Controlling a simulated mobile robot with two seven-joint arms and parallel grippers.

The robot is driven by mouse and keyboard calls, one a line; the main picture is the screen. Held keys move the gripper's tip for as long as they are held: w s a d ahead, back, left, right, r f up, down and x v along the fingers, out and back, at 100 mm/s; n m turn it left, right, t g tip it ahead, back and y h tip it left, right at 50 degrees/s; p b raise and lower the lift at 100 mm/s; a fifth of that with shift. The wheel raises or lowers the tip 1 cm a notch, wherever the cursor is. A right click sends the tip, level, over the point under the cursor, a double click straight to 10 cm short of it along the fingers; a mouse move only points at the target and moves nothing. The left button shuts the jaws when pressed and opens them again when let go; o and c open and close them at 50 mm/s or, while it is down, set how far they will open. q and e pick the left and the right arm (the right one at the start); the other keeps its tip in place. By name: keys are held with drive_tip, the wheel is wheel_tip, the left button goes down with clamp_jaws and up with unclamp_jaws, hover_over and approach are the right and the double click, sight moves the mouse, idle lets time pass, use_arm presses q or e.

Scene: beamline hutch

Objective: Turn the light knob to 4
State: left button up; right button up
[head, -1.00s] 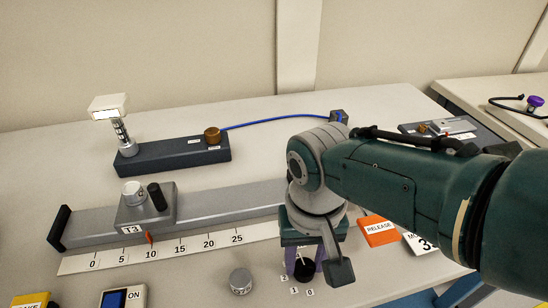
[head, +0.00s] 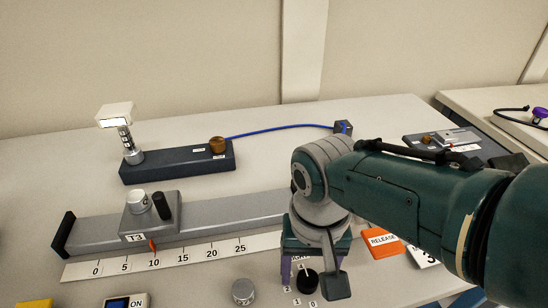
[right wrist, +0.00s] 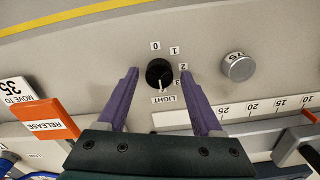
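The light knob (right wrist: 159,73) is a round black dial with a white pointer line, seen in the right wrist view. Number labels 0, 1, 2 and 3 curve around it, and a LIGHT label (right wrist: 166,99) sits below it. The pointer is toward the LIGHT label; I cannot make out a 4 label there. My right gripper (right wrist: 159,76) is open, its two purple fingers on either side of the knob with gaps to it. In the head view the knob (head: 306,281) is partly beside my wrist and finger. My left gripper is not in view.
A grey round knob (head: 243,291) stands left of the light knob. A numbered ruler (head: 170,256) runs along a rail with a T3 carriage (head: 139,221). An orange RELEASE block (head: 381,243) is to the right.

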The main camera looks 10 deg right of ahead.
sight(308, 276)
drive_tip(key=shift+r+p, duration=0.3)
drive_tip(key=shift+p, duration=0.05)
wheel_tip(308, 276, up, 9)
drive_tip(key=p, duration=0.6)
drive_tip(key=shift+r+p, duration=0.15)
drive_tip(key=shift+p, duration=0.25)
drive_tip(key=shift+s, duration=0.1)
